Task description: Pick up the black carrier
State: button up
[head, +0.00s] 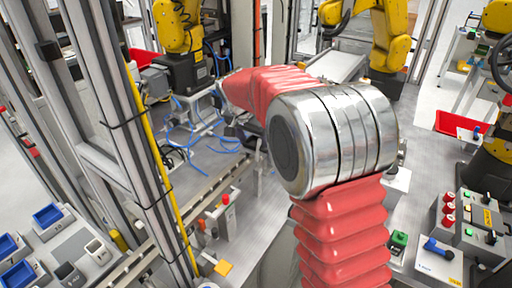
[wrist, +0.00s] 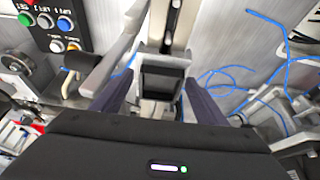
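A black block-like thing in a grey frame, which looks like the black carrier (wrist: 163,84), is in the upper middle of the wrist view. My gripper (wrist: 159,79) is open, with one dark finger on each side of the carrier in the picture. I see a gap between each finger and the carrier; whether the fingertips are level with it or above it, I cannot tell. In the head view my red-sleeved arm with its silver joint covers the middle, and I cannot make out the carrier or my fingers clearly.
A grey bracket (wrist: 115,62) stands close to the left finger in the wrist view. Blue cables (wrist: 270,85) lie to the right. A button panel (wrist: 50,22) is at the upper left. In the head view, yellow arms (head: 180,25) and a metal frame post (head: 105,70) stand around.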

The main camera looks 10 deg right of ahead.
jog(key=c, duration=1.1)
jog(key=shift+r, duration=0.15)
notch_tip(320, 180, up, 18)
jog(key=shift+f, duration=0.1)
dwell(0.6)
